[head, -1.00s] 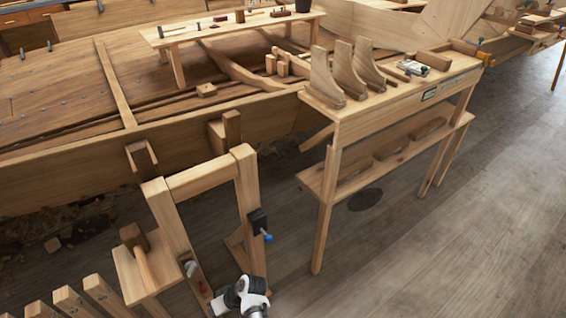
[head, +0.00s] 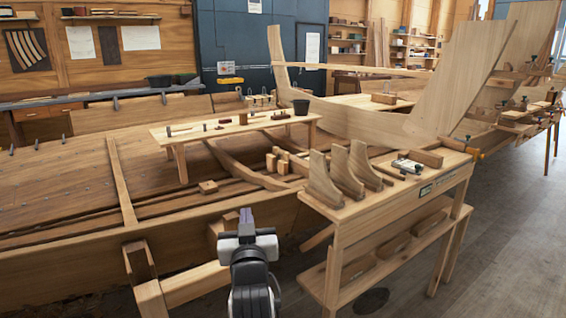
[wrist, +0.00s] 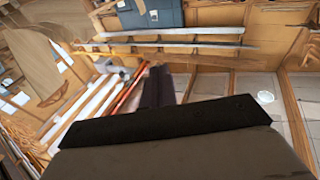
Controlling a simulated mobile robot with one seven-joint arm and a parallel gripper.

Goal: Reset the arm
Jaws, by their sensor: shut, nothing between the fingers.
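My gripper (head: 246,216) stands upright in the lower middle of the head view, its fingertips pointing up. It is shut and holds nothing. Its dark fingers show together in the wrist view (wrist: 157,86), with nothing between them. In the head view it stands in front of the wooden hull (head: 180,235), left of the workbench (head: 345,228), apart from the bench.
The bench carries several curved wooden brackets (head: 322,182) and a small device (head: 407,166). Open floor (head: 490,270) lies at right.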

